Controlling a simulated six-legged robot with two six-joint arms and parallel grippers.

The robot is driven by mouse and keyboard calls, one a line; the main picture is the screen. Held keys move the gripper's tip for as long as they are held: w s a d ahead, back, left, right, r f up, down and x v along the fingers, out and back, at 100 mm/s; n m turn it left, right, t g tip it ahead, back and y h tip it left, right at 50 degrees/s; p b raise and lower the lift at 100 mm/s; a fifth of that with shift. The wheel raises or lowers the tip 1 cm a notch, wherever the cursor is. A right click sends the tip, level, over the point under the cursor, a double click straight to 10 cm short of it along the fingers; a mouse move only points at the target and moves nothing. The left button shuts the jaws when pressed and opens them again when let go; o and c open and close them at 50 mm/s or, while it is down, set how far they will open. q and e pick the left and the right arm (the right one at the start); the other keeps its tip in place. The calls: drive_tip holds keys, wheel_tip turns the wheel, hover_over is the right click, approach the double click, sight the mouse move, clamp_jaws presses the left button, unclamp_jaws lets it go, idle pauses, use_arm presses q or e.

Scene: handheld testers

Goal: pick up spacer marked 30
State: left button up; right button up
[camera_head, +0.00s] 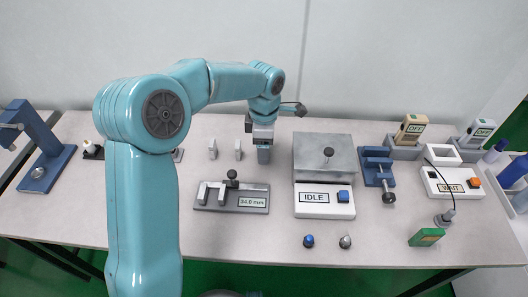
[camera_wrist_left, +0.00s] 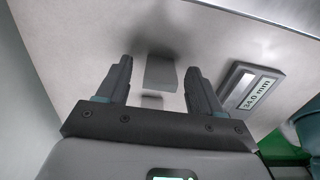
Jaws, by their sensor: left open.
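Two small pale upright blocks, which look like spacers, stand on the table in the head view: one on the left (camera_head: 212,149) and one on the right (camera_head: 238,150). No marking can be read on them, so I cannot tell which is 30. My left gripper (camera_head: 264,153) points down just to their right. In the left wrist view this gripper (camera_wrist_left: 159,68) is open, with a grey block (camera_wrist_left: 160,74) showing between its fingertips, not visibly gripped. A smaller pale piece (camera_wrist_left: 152,101) shows below that block. My right gripper is not in view.
A gauge (camera_head: 231,200) reading 34.0 mm lies in front; it also shows in the left wrist view (camera_wrist_left: 245,90). A grey plate box marked IDLE (camera_head: 322,165) stands right of the gripper. A blue clamp (camera_head: 376,165) is farther right. Two small knobs (camera_head: 308,241) (camera_head: 345,241) are near the front.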

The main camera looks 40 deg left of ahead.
use_arm(q)
drive_tip(key=shift+f, duration=0.1)
drive_tip(key=c, duration=1.1)
drive_tip(key=shift+c, duration=0.2)
